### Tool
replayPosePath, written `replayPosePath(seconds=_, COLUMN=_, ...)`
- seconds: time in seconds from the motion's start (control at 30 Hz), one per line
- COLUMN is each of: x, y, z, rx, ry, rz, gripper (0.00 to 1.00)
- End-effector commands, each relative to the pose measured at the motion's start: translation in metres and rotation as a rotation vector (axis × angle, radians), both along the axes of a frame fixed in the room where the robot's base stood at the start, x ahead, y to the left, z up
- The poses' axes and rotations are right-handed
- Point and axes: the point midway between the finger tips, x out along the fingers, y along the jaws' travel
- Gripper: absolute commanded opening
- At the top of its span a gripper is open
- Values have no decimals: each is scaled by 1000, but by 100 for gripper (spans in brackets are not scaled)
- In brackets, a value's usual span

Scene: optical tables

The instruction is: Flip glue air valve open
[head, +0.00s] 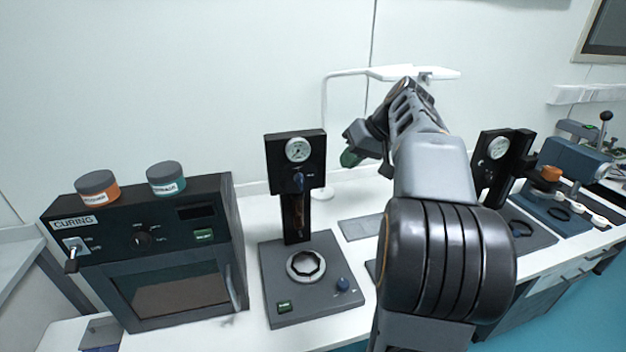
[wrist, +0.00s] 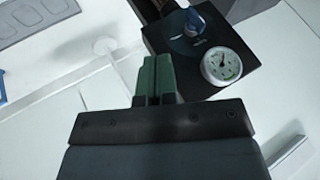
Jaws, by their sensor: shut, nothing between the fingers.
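The black glue station stands left of my arm in the head view, with a round pressure gauge (head: 298,149) on its upper block. A blue valve lever (head: 298,183) sits below the gauge; whether it is open or closed I cannot tell. My gripper (head: 350,157), with green fingertips, is right of the upper block and apart from it. In the wrist view the green fingers (wrist: 155,78) are shut and empty beside the black block. The gauge (wrist: 222,66) and a blue part (wrist: 195,22), apparently the lever, show there to the right of the fingers.
A curing oven (head: 165,255) with two jars on top stands at the left. The glue station's base (head: 330,295) carries a ring holder and a blue knob. A white lamp (head: 385,72) stands behind. Another gauge station (head: 492,165) is right of my arm.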

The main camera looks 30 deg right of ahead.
Motion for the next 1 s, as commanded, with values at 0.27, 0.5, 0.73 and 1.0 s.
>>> replayPosePath(seconds=0.27, x=1, y=-11, z=6, rx=9, ry=-21, rz=6, gripper=0)
replayPosePath(seconds=0.5, x=2, y=-10, z=4, rx=9, ry=-19, rz=6, gripper=0)
replayPosePath(seconds=0.73, x=13, y=1, z=-16, rx=10, ry=-17, rz=8, gripper=0)
replayPosePath(seconds=1.0, x=37, y=22, z=-57, rx=10, ry=-17, rz=8, gripper=0)
